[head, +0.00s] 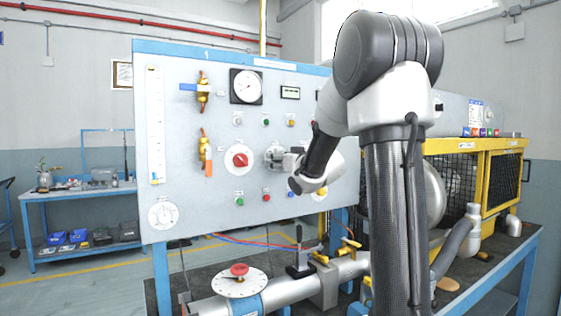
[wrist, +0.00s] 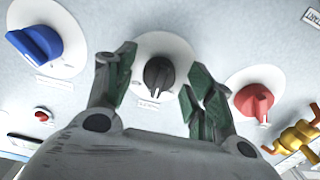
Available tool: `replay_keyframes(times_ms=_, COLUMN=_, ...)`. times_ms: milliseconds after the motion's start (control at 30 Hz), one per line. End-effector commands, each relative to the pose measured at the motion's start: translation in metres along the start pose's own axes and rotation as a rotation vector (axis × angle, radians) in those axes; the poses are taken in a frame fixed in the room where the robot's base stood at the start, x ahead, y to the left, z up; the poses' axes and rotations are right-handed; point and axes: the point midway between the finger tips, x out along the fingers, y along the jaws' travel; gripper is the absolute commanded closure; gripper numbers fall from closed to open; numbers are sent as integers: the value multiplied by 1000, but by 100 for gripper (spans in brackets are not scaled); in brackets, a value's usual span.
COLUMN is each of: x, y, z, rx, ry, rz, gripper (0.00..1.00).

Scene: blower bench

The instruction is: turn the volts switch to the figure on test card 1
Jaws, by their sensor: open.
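A black knob (wrist: 158,76) on a white round dial is in the middle of the wrist view. Its small label (wrist: 148,103) is too blurred to read, so I cannot tell whether it is the volts switch. My gripper (wrist: 163,70) is open, one green-padded finger on each side of this knob, with gaps showing. In the head view my gripper (head: 284,158) is at the panel, just right of the red knob (head: 240,160), and partly hides the dial (head: 272,154) there. I cannot make out which sheet is test card 1.
In the wrist view a blue knob (wrist: 36,43) is left and a red knob (wrist: 254,101) right, near a brass valve (wrist: 296,138). The panel (head: 185,215) also carries gauges and small buttons. Pipework (head: 335,272) runs below. A card (head: 475,111) hangs at right.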

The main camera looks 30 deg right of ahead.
Motion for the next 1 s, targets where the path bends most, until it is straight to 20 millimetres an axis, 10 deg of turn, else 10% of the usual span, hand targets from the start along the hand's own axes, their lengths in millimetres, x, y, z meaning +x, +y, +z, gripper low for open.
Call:
replay_keyframes(times_ms=333, x=0, y=0, z=0, rx=0, ry=0, rz=0, gripper=92)
replay_keyframes(times_ms=1000, x=0, y=0, z=0, rx=-249, ry=-1, rz=-1, gripper=92)
